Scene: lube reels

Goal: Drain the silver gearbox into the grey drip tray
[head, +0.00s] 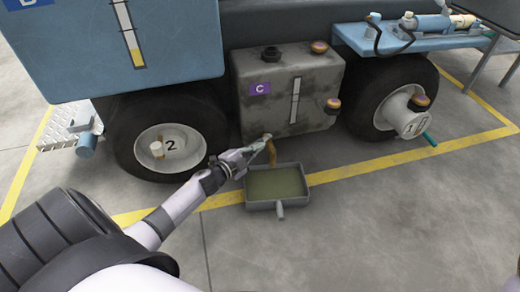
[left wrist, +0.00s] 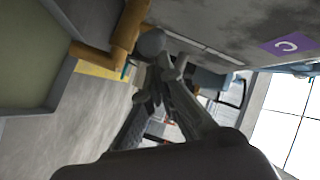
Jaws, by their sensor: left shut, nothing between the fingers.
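A stained grey metal box (head: 312,112) with a purple C label hangs under the vehicle between two wheels; it fits the silver gearbox. A brown spout or stream (head: 272,155) hangs from its lower front; it also shows in the left wrist view (left wrist: 127,28). The grey drip tray (head: 280,204) lies on the floor below, with olive-brown liquid in it. My left gripper (head: 266,146) is shut and empty beside the spout. In the left wrist view its fingertips (left wrist: 168,68) are close to a round grey knob (left wrist: 152,43); contact is unclear. My right gripper is not in view.
Wheels flank the box, with hubs marked 2 (head: 170,149) and 10 (head: 402,116). A blue tank (head: 180,40) overhangs at upper left, and a blue shelf (head: 400,40) with a tool stands at upper right.

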